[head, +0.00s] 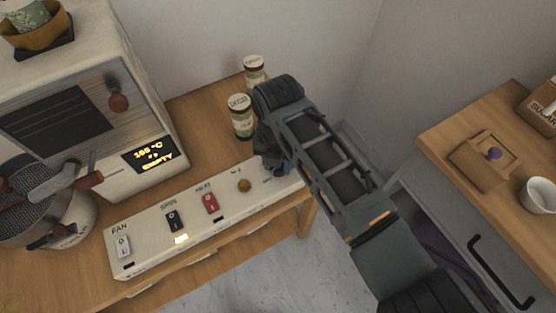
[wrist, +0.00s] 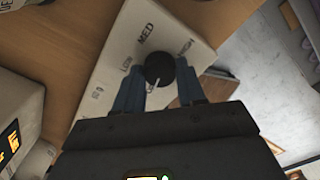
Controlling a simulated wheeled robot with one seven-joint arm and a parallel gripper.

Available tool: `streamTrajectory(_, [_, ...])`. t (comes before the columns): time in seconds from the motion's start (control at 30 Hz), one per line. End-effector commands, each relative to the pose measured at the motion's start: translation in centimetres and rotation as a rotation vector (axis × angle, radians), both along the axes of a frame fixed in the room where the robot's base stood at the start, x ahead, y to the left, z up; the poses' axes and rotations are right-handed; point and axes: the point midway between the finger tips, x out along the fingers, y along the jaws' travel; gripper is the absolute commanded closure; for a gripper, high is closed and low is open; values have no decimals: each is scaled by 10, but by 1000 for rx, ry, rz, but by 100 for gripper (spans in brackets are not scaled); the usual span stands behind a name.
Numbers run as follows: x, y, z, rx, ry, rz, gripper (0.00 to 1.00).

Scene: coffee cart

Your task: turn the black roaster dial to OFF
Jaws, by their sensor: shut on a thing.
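The black dial (wrist: 158,68) sits at the end of the pale control panel, seen in the wrist view. The words LOW, MED and HIGH are printed around it, with a smaller label at lower left that is hard to read. A thin pale mark shows at the dial's lower edge, away from MED; I cannot tell which setting it marks. My gripper (wrist: 160,77) is shut on the dial, one blue finger on each side. In the head view my gripper (head: 272,163) is over the panel's right end and hides the dial.
The control panel (head: 145,262) also carries FAN and SPIN switches, a red switch (head: 211,203) and a brass knob (head: 244,186). The roaster (head: 150,110) stands behind at left. Two jars (head: 241,117) (head: 254,72) stand close beside my gripper. A second counter (head: 440,140) is at right.

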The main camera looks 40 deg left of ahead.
Motion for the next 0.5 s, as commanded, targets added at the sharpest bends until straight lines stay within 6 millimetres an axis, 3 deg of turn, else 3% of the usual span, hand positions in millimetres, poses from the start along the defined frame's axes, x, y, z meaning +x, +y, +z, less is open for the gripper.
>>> streamTrajectory(0.27, [0,0,0,0,0,1,91])
streamTrajectory(0.3, [0,0,0,0,0,1,57])
streamTrajectory(0.5, [0,0,0,0,0,0,38])
